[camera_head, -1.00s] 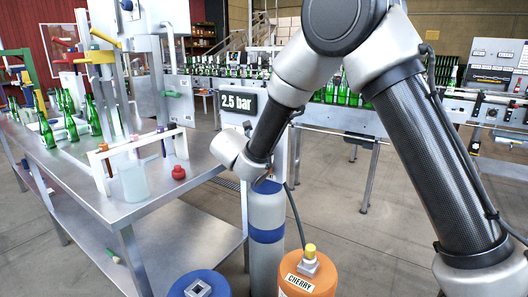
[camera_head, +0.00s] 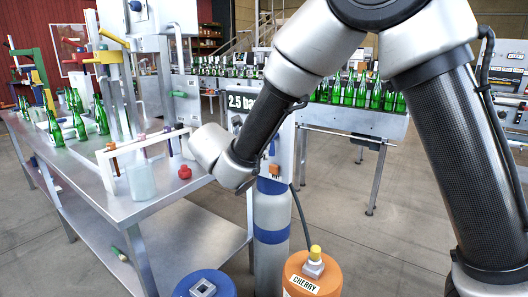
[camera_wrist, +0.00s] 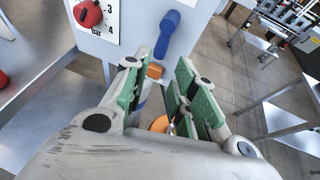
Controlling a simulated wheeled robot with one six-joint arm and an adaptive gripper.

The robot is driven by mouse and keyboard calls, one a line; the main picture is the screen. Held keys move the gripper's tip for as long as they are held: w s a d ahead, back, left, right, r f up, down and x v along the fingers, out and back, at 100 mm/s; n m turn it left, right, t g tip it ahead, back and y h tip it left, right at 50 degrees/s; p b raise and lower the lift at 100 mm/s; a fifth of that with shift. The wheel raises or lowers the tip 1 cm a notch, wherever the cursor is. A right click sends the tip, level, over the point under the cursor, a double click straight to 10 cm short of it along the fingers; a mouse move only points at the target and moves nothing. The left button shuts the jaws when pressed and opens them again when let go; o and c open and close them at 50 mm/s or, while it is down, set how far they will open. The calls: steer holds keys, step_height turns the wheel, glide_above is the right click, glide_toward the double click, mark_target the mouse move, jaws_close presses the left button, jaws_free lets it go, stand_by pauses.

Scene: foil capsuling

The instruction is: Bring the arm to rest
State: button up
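My gripper (camera_wrist: 160,100) shows in the wrist view with its green-padded fingers spread apart. I see nothing held between the pads. Beyond the fingertips is a pale panel (camera_wrist: 188,40) with a red knob (camera_wrist: 88,13) on a number scale and a blue handle (camera_wrist: 169,32). A small orange part (camera_wrist: 154,71) shows between the fingers. In the head view my bent arm crosses the right and middle, and my fingers are hidden behind my wrist, in front of the "2.5 bar" display (camera_head: 240,102).
A steel table (camera_head: 120,207) at left holds green bottles (camera_head: 79,125), a lever press, a white frame (camera_head: 152,143) and a red knob (camera_head: 185,172). A gas cylinder (camera_head: 271,217), an orange CHERRY drum (camera_head: 325,270) and a blue drum (camera_head: 205,275) stand low. A bottle conveyor (camera_head: 350,120) runs behind.

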steer(key=shift+s+a+r, duration=0.25)
steer(key=shift+s, duration=0.3)
steer(key=s+d+f+m+g, duration=0.2)
steer(key=s+d+m+g, duration=0.35)
steer(key=d+m, duration=0.35)
steer(key=s+d+f+m+g, duration=0.2)
steer(key=s+d+m+g, duration=0.35)
steer(key=d, duration=0.55)
steer(key=s+d+r+m+t+y, duration=0.1)
steer(key=s+d+r+m, duration=0.3)
steer(key=s+d+m, duration=0.4)
steer(key=s+d+r+m+t+y, duration=0.2)
steer(key=s+d+r+m+y, duration=0.2)
steer(key=s+d+m, duration=0.4)
steer(key=s+d, duration=0.1)
steer(key=s, duration=0.2)
steer(key=shift+y, duration=0.3)
